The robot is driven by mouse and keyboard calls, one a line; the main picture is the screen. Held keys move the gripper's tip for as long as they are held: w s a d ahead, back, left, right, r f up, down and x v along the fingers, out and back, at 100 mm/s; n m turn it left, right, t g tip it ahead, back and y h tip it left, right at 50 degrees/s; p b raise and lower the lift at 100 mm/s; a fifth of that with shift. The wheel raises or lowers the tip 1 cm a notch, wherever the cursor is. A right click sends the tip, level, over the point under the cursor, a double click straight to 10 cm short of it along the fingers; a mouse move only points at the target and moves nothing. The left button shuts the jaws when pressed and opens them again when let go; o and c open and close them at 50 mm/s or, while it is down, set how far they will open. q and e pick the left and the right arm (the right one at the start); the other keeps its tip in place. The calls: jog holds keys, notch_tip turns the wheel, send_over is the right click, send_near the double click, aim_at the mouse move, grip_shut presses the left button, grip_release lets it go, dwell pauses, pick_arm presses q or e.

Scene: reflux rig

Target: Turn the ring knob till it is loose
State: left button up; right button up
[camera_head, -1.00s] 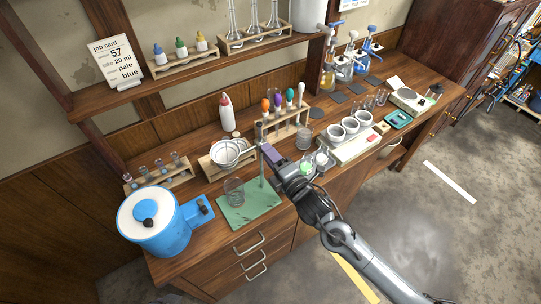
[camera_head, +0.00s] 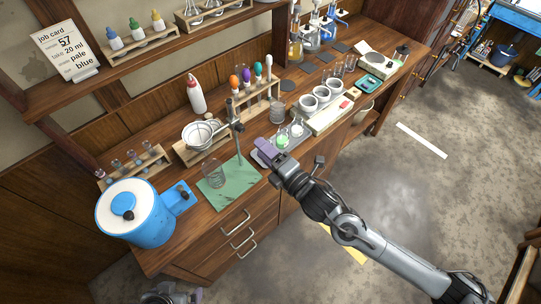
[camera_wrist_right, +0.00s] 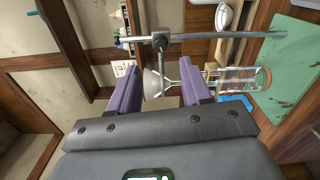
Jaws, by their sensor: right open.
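The stand's upright rod (camera_head: 239,152) rises from the green mat (camera_head: 240,177). A dark clamp with the ring knob (camera_head: 238,127) sits on the rod, with a ring arm reaching left toward a white bowl. In the right wrist view the dark knob (camera_wrist_right: 160,42) shows on the rod (camera_wrist_right: 225,35), ahead of the fingers. My right gripper (camera_head: 266,149) is open and empty, right of the rod and apart from it. Its two purple fingers (camera_wrist_right: 158,90) are spread in the wrist view, with the knob beyond them. Whether the knob is loose cannot be seen.
A glass beaker (camera_head: 212,173) stands on the mat. White cups (camera_head: 308,103) are to the right. Small bottles (camera_head: 282,141) are close behind the right gripper.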

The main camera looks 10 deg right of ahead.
jog(key=shift+v, duration=1.1)
jog(key=shift+f, duration=0.1)
